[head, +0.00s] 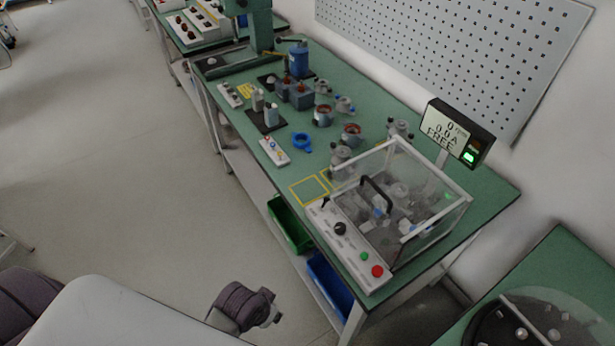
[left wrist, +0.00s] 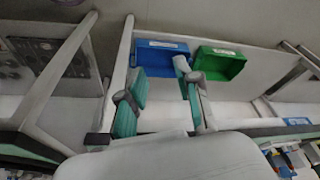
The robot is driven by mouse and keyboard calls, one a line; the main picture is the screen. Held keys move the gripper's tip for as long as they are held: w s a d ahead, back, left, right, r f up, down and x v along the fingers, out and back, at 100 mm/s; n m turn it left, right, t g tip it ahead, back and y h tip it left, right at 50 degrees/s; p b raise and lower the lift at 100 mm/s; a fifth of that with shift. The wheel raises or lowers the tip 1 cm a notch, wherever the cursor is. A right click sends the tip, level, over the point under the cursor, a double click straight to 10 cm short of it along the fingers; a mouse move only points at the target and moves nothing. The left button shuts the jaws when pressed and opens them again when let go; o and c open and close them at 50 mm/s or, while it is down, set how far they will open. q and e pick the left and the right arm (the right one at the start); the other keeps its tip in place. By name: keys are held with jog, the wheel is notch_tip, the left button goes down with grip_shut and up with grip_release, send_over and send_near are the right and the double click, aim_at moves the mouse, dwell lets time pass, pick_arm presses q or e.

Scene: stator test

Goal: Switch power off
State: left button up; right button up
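In the head view a white control panel (head: 350,247) lies along the front of the green bench, beside a clear test enclosure (head: 433,190). It carries a small black lever (head: 325,202), a black knob (head: 340,228), a green button (head: 364,256) and a red button (head: 377,271). Which one is the power switch cannot be read. A display (head: 456,131) reads 0 rpm, 0.0 A, FREE, with a green light lit. In the left wrist view my left gripper (left wrist: 160,98) has its teal-padded fingers apart, with nothing between them. My right gripper is not in view.
Motor parts (head: 300,92) cover the bench (head: 487,204) behind the enclosure. A green bin (head: 289,225) and a blue bin (head: 329,287) sit on the shelf below. Another table with a round device (head: 530,325) stands at lower right. The floor (head: 130,180) at left is open.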

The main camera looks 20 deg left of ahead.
pick_arm(q)
jog(key=w+d+r+m+t+h+p, duration=0.1)
jog(key=w+d+r+m+h, duration=0.15)
jog(key=w+d+r, duration=0.45)
jog(key=w+d+r+m+h+p, duration=0.1)
jog(key=w+d+r+m+h, duration=0.15)
jog(key=w+r, duration=0.5)
jog(key=w+a+r+y, duration=0.2)
jog(key=w+a+r, duration=0.1)
jog(key=w+a, duration=0.85)
jog(key=shift+t, duration=0.3)
jog(key=w+d+f+b, duration=0.1)
jog(key=b, duration=0.1)
jog(key=w+d+f+b, duration=0.1)
jog(key=f+b, duration=0.1)
jog(key=w+d+f+b, duration=0.1)
jog(key=f+b, duration=0.1)
jog(key=shift+w+d+b, duration=0.15)
jog(key=shift+d+b, duration=0.15)
jog(key=shift+b, duration=0.1)
jog(key=shift+r, duration=0.2)
jog(key=shift+d+f, duration=0.1)
